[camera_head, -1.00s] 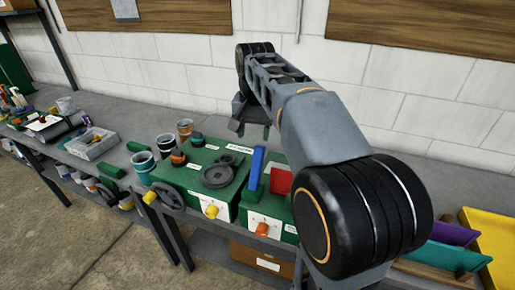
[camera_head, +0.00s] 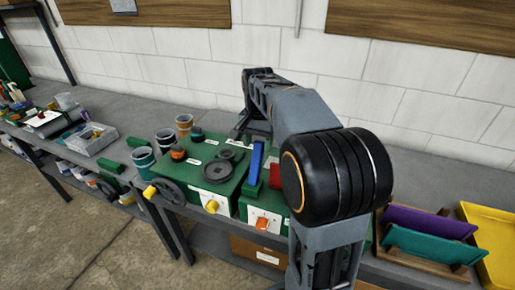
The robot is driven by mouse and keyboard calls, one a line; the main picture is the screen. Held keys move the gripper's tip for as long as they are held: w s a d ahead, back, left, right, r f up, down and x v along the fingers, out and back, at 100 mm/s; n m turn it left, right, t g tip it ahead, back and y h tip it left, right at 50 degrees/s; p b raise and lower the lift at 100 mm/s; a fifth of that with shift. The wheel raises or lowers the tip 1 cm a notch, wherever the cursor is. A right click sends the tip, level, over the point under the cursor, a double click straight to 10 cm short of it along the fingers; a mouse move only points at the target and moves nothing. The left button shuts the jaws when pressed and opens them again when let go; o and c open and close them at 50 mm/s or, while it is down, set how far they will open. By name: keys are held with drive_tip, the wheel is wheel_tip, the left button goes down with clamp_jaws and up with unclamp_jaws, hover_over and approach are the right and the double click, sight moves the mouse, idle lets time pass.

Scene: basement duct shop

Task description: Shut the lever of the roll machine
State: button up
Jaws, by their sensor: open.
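A green machine (camera_head: 190,183) stands on the bench with a dark round wheel (camera_head: 217,172) on top, a handwheel at its left side and a yellow knob (camera_head: 211,206) in front. Right beside it, a smaller green unit (camera_head: 247,208) bears an upright blue lever (camera_head: 256,163), a red part (camera_head: 275,176) and an orange knob (camera_head: 262,224). I cannot tell which one is the roll machine. My gripper (camera_head: 240,130) is open and empty behind the blue lever, low near the back of the machines; its fingertips are partly hidden. My arm covers the right part of the smaller unit.
Several cups, such as a teal one (camera_head: 143,160), stand left of the machines. A grey tray (camera_head: 90,140) lies further left. At right are a wooden rack (camera_head: 410,262) with purple and teal pieces and a yellow tray (camera_head: 490,235). The white wall is behind the bench.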

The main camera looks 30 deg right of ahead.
sight(256, 165)
drive_tip(key=shift+f, duration=1.25)
drive_tip(key=shift+c, duration=0.3)
clamp_jaws()
